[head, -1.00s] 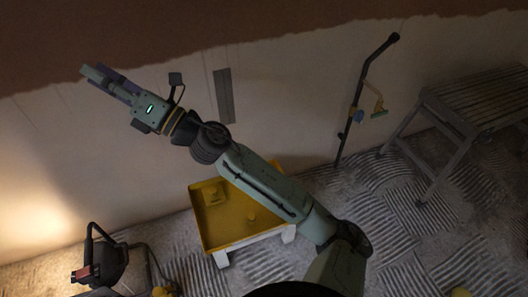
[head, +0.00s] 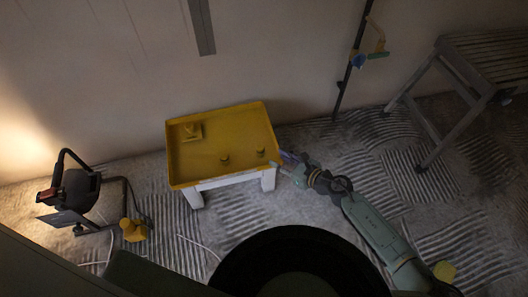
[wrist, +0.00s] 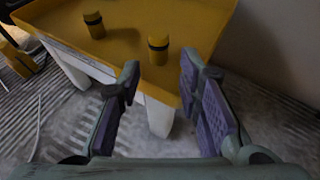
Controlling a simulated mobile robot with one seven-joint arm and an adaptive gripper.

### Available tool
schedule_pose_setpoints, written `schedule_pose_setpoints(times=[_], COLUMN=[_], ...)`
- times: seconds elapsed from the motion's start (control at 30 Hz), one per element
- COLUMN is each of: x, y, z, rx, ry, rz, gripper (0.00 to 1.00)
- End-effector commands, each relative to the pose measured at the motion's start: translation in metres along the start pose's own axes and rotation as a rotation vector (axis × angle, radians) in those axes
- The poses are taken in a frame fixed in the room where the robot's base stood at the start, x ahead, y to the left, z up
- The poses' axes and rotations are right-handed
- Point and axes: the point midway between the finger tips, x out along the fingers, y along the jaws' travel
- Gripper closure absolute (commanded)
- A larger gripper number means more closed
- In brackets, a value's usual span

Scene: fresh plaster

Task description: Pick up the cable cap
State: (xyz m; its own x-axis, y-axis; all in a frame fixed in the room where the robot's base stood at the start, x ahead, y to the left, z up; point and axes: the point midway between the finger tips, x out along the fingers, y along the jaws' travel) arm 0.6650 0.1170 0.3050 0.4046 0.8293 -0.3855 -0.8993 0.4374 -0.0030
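Two small yellow cylinders with dark bands stand on the yellow tray table (head: 212,178); I cannot tell which is the cable cap. The right one (head: 260,152) is near the tray's right edge and is the nearer one in the wrist view (wrist: 158,52). The left one (head: 224,160) also shows in the wrist view (wrist: 94,25). My gripper (head: 284,160) is just right of the tray's edge. In the wrist view my gripper (wrist: 158,82) is open and empty, its fingers apart below the nearer cylinder in the picture, not around it.
A yellow blocky piece (head: 191,132) lies at the tray's back left. A work lamp (head: 78,190) and a yellow object (head: 133,230) are on the floor at left. A slatted trestle (head: 470,80) and a dark pole (head: 352,65) stand at right. The wall is behind.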

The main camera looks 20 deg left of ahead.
Motion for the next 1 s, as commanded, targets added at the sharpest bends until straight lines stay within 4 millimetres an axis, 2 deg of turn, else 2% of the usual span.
schedule_pose_setpoints(times=[0.2,0.43,0.7,1.0], x=[0.037,0.055,0.094,0.101], y=[0.002,0.001,0.002,0.001], z=[0.003,0.003,0.005,0.005], rx=[0.001,0.002,0.002,0.003], ry=[-0.003,-0.003,-0.003,-0.002], rz=[0.005,0.002,0.003,0.000], gripper=[0.68,0.68,0.68,0.68])
